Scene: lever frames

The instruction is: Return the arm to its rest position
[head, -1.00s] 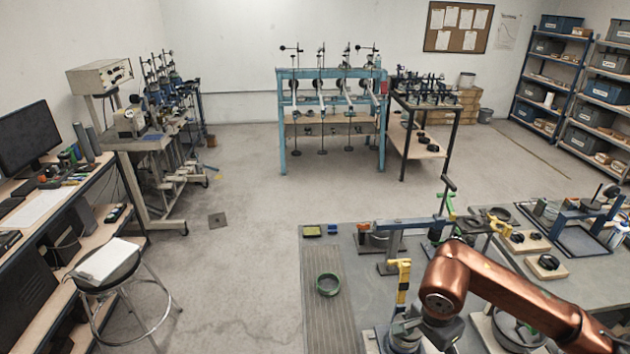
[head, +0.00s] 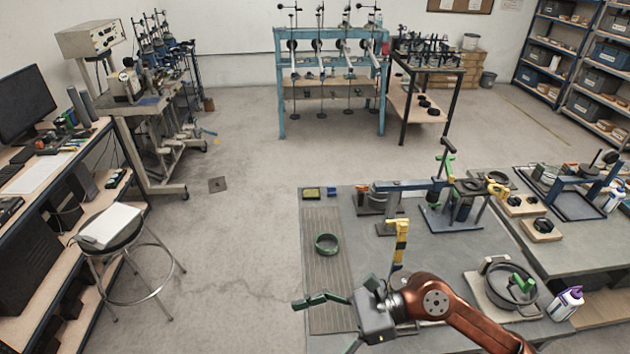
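My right arm (head: 465,325), copper-coloured, comes in from the lower right over the grey bench. Its gripper (head: 324,326) points left past the bench's near left part. My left arm and gripper are not in view.
A stool (head: 110,228) stands left; floor between is clear.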

